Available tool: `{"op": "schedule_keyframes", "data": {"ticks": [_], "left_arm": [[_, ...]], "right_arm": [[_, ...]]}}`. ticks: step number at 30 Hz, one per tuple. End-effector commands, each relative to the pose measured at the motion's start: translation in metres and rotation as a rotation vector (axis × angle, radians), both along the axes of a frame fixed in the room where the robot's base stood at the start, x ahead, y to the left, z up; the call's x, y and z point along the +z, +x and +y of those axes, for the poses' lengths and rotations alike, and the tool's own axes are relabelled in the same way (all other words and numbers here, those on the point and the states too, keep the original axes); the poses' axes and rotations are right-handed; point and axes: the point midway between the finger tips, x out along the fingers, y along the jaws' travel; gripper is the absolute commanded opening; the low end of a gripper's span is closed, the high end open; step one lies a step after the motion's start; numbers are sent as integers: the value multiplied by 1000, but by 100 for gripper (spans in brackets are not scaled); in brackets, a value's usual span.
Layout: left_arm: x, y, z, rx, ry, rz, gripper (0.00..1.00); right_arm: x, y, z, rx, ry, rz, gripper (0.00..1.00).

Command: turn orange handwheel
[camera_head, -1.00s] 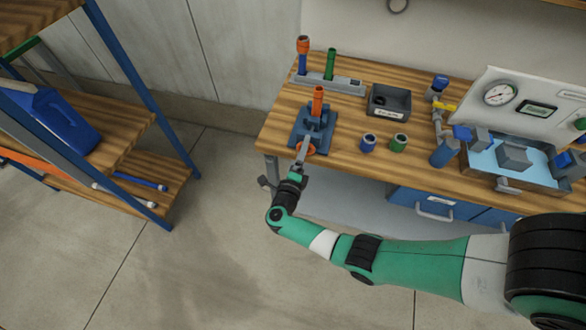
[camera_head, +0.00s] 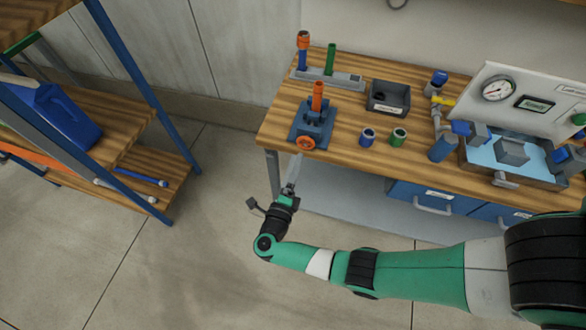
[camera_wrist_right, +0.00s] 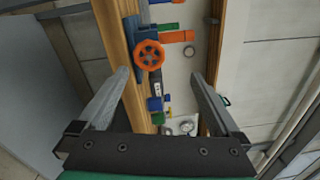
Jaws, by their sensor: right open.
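The orange handwheel (camera_head: 306,143) sits on the front of a blue vise-like fixture (camera_head: 312,124) at the bench's left front corner. An orange tube stands upright in the fixture. In the right wrist view the handwheel (camera_wrist_right: 149,54) shows in full, beyond and between the spread fingers. My right gripper (camera_head: 291,180) is below and in front of the handwheel, off the bench edge and apart from the wheel. In the right wrist view its two fingers (camera_wrist_right: 163,75) are wide apart with nothing between them. My left gripper is not in view.
The wooden bench (camera_head: 345,150) also bears a grey rack (camera_head: 335,79) with tubes, a dark bin (camera_head: 388,98), a blue cup (camera_head: 367,137), a green cup (camera_head: 398,138) and a water tray (camera_head: 512,178). A shelf (camera_head: 150,190) stands at left. Floor between is clear.

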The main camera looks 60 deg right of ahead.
Motion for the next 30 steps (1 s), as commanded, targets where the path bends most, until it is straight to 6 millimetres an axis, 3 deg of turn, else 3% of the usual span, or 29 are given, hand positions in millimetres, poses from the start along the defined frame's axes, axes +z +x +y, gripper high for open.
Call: {"op": "schedule_keyframes", "data": {"ticks": [11, 14, 24, 30], "left_arm": [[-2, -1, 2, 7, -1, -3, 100], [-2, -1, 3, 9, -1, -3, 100], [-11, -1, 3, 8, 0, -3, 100], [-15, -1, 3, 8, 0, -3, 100]], "right_arm": [[-3, 2, 16, 23, 7, 1, 100], [-5, -3, 33, 25, 9, 2, 100], [-11, -24, 119, 32, 16, 7, 100], [-11, -32, 144, 28, 18, 8, 100]]}}
